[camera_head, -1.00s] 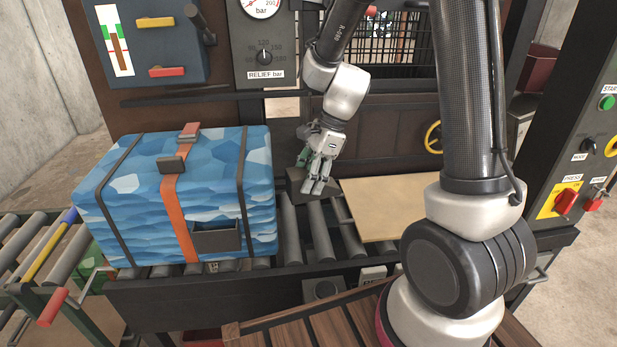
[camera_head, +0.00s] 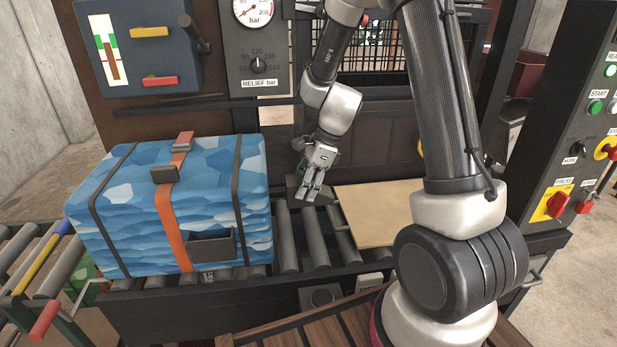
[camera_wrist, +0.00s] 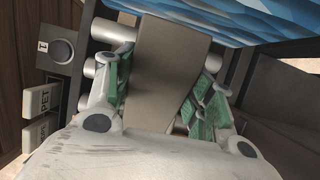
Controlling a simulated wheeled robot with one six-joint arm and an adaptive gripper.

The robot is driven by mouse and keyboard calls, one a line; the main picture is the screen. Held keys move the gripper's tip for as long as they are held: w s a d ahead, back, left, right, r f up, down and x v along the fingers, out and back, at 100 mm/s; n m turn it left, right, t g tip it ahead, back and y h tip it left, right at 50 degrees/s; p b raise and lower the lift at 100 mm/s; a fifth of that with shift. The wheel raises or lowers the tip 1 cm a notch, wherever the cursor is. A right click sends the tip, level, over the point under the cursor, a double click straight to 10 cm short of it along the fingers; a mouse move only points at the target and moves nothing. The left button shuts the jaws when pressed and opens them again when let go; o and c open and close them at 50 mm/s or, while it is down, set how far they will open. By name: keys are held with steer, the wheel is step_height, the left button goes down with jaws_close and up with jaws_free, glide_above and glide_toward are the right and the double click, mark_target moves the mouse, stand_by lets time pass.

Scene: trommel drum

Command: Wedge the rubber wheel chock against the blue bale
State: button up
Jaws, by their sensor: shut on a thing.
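The blue bale (camera_head: 112,190), bound with dark straps and an orange strap, sits on the roller conveyor at left. It also shows along the top of the wrist view (camera_wrist: 250,14). The rubber wheel chock (camera_head: 297,187) is a dark grey-brown block just right of the bale's right end, at the rollers. In the wrist view the chock (camera_wrist: 162,62) lies between the green finger pads, its far end close to the bale. I cannot tell whether they touch. My gripper (camera_head: 312,192) is shut on the chock, hiding part of it. Its fingers flank the chock in the wrist view (camera_wrist: 165,85).
Grey conveyor rollers (camera_head: 286,240) run under the bale and to its right. A tan board (camera_head: 375,208) lies right of my gripper. A dark wall with a pressure gauge (camera_head: 257,12) stands behind. A control panel (camera_head: 570,160) with buttons and red switches is at right.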

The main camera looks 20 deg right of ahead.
mark_target(297, 206)
steer(key=x, duration=0.7)
steer(key=shift+d+f, duration=0.1)
steer(key=shift+f, duration=1.35)
steer(key=shift+f, duration=0.4)
steer(key=o, duration=1.4)
